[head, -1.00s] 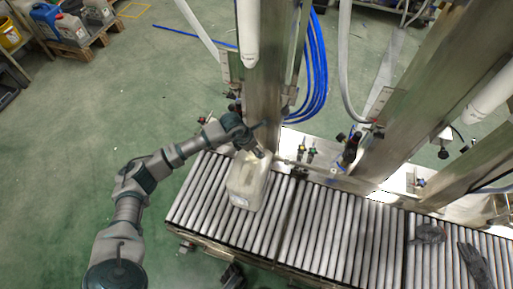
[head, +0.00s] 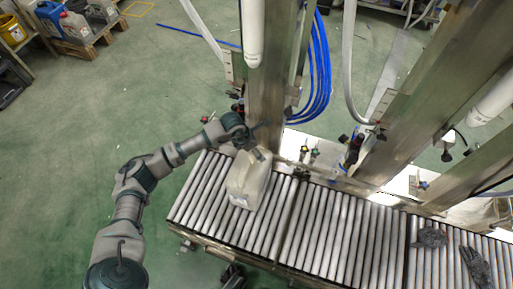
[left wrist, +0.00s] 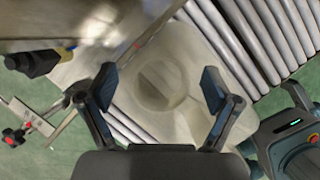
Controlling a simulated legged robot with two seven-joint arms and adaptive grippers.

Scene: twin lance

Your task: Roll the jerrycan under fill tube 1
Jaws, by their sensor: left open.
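The jerrycan (head: 246,183) is a pale translucent can standing on the roller conveyor (head: 333,216) near its left end. A white fill tube (head: 253,32) hangs above and beyond the can; no number is readable. My right gripper is not in view.
A steel column (head: 267,90) and valves (head: 309,152) stand behind the conveyor. Blue hoses (head: 321,65) hang beside the column. Dark gloves (head: 475,266) lie on the rollers at the right.

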